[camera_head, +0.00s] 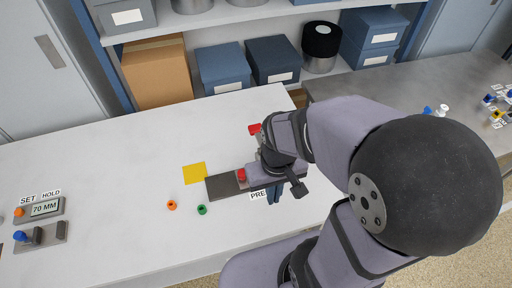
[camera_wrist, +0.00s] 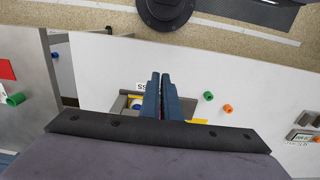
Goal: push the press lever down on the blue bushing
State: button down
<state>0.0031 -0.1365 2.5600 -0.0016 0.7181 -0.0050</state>
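The press shows in the head view as a dark base plate (camera_head: 222,187) on the white bench, with a small red part (camera_head: 241,175) on it. A red knob (camera_head: 255,129), possibly the lever's end, sticks up behind my wrist. My gripper (camera_head: 273,198) is over the press's right end, by its partly covered label (camera_head: 258,195). In the wrist view, the blue fingers (camera_wrist: 164,77) are together, with nothing visible held. A small blue and white part (camera_wrist: 137,104) shows beside them; I cannot tell whether it is the blue bushing. My arm and gripper hide most of the press and lever.
An orange bushing (camera_head: 172,205), a green bushing (camera_head: 202,210) and a yellow square (camera_head: 195,173) are left of the press. Shelves with boxes (camera_head: 222,70) are behind. The bench between is clear.

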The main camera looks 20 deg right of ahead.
notch_tip(320, 180, down, 7)
jog(key=d+g+b, duration=0.1)
jog(key=b, duration=0.3)
jog(key=w+d+r+t+b, duration=0.1)
jog(key=w, duration=0.6)
jog(key=w+d+r+t+b, duration=0.1)
jog(key=w, duration=0.6)
jog(key=w+d+r+m+t+b, duration=0.1)
jog(key=w+b, duration=0.1)
jog(key=w, duration=0.6)
jog(key=shift+d+r, duration=0.3)
jog(key=shift+d, duration=0.1)
jog(key=w+r+n+t, duration=0.1)
jog(key=w+r, duration=0.5)
jog(key=r, duration=0.4)
jog(key=shift+r, duration=0.15)
jog(key=shift+w+d, duration=0.1)
